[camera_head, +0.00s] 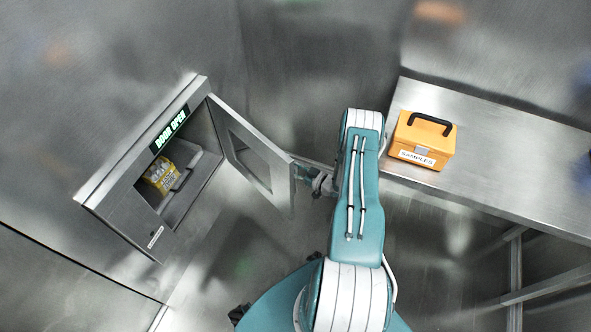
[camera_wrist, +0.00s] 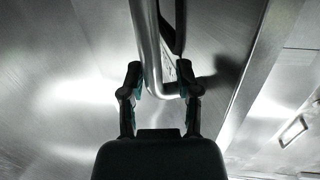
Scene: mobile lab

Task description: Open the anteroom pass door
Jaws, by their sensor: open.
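The pass door (camera_head: 250,155) is a metal door with a window. It stands swung open to the right of the pass box (camera_head: 140,165) in the head view. A lit sign (camera_head: 171,130) on the box reads "DOOR OPEN". My gripper (camera_head: 312,180) is at the door's free edge, partly hidden by my arm. In the wrist view my gripper (camera_wrist: 164,85) is open, with one finger on each side of a bent metal bar, the door handle (camera_wrist: 152,60). I cannot tell whether the fingers touch it.
Inside the pass box lies a yellow container (camera_head: 161,174) with pale contents. A metal bench (camera_head: 500,150) stands at the right, with an orange case (camera_head: 423,140) labelled "SAMPLES" on it. Bare floor (camera_head: 230,255) lies below the door.

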